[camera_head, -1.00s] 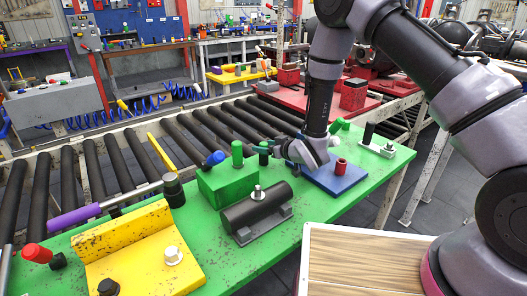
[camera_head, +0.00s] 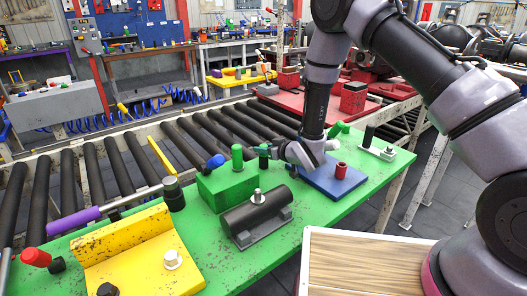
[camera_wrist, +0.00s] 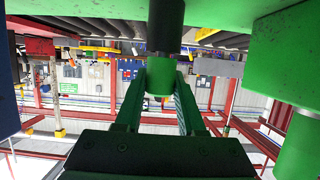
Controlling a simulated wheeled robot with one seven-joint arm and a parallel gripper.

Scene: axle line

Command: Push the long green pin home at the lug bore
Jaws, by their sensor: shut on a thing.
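My gripper (camera_wrist: 159,95) is shut on a green pin end (camera_wrist: 160,80) that sticks out of a dark cylinder (camera_wrist: 166,25). In the head view this green-topped dark piece (camera_head: 263,152) stands upright at my gripper, just right of the green block (camera_head: 228,188). Its lower part is hidden behind the block. Another green pin (camera_head: 237,157) stands upright on the green block. Block (camera_wrist: 285,50) and pin (camera_wrist: 302,148) also show at the right of the wrist view. I cannot tell which pin is the long one, nor see a bore.
A black cylinder on a bracket (camera_head: 258,216) lies in front of the green block. A blue plate (camera_head: 322,182) with a red bushing (camera_head: 341,170) is to the right. A yellow angle bracket (camera_head: 135,250) is at the left. Rollers (camera_head: 195,140) run behind the green table.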

